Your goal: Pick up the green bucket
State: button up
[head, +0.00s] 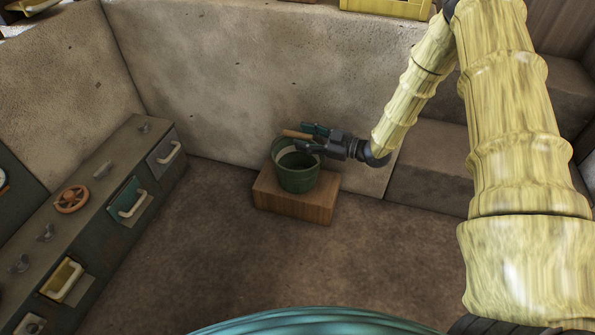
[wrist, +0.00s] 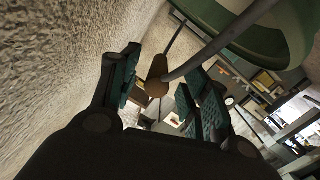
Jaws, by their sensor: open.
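The green bucket (head: 298,178) stands upright on a wooden block (head: 318,203) near the wall. Its pale inside shows at the top. Its brown wooden handle grip (head: 297,134) is above the rim. My gripper (head: 308,138) reaches in from the right at the height of the handle, just above the bucket's rim, its teal fingers open. In the wrist view the open fingers (wrist: 163,88) are on either side of the brown grip on its grey wire. The bucket's green side (wrist: 235,20) shows at the upper right there. I cannot tell whether a finger touches the grip.
A rough wall (head: 240,80) stands close behind the bucket. A dark cabinet (head: 95,215) with drawers, handles and a small wheel runs along the left. A stone step (head: 425,170) is at the right. The brown floor (head: 220,260) in front of the block is clear.

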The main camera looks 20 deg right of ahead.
jog(key=shift+b+x, duration=0.6)
jog(key=shift+x, duration=0.85)
jog(key=shift+c, duration=0.4)
grip_shut()
